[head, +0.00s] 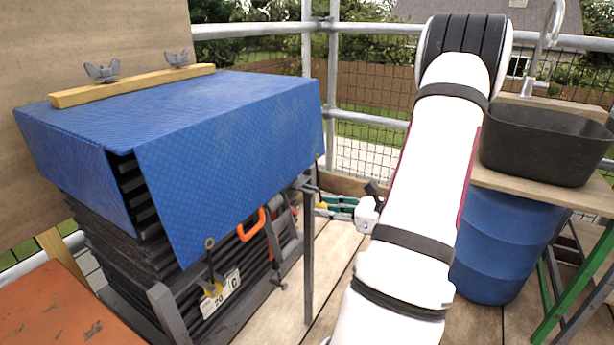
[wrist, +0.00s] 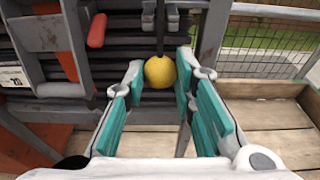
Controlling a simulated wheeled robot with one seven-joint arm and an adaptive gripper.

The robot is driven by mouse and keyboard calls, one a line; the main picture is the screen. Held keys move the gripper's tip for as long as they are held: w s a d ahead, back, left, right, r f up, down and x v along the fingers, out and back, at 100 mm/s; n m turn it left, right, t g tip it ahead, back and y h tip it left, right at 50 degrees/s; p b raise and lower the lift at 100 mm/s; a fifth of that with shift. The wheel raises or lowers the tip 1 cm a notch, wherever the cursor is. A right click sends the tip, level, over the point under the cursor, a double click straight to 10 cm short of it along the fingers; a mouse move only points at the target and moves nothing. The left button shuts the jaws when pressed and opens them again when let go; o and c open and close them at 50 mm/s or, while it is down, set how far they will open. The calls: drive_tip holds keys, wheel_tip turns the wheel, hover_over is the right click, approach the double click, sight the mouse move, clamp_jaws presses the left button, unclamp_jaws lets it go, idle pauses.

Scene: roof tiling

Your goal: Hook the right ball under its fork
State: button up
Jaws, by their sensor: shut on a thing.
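The right ball (wrist: 160,72) is yellow and hangs on a dark cord (wrist: 160,40) in the wrist view. My gripper (wrist: 160,78), with teal finger pads, is shut on the ball, one fingertip on each side. A grey two-pronged fork (wrist: 173,17) shows above the ball at the top of the wrist view. The cord runs up past the prongs; I cannot tell whether it lies in the slot.
A blue sheet (head: 215,135) covers the stack of dark tiles (head: 115,240). A black tub (head: 545,145) and blue barrel (head: 503,245) stand at right.

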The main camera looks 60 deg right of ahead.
drive_tip(key=shift+r+x, duration=0.1)
drive_tip(key=shift+x, duration=0.95)
drive_tip(key=shift+r+x, duration=0.15)
drive_tip(key=shift+x, duration=0.9)
drive_tip(key=shift+r, duration=0.15)
drive_tip(key=shift+r+p, duration=0.9)
drive_tip(key=shift+r, duration=0.05)
drive_tip(key=shift+f, duration=0.35)
drive_tip(key=o, duration=1)
drive_tip(key=shift+c, duration=0.2)
drive_tip(key=shift+o, duration=0.2)
drive_tip(key=o, duration=0.4)
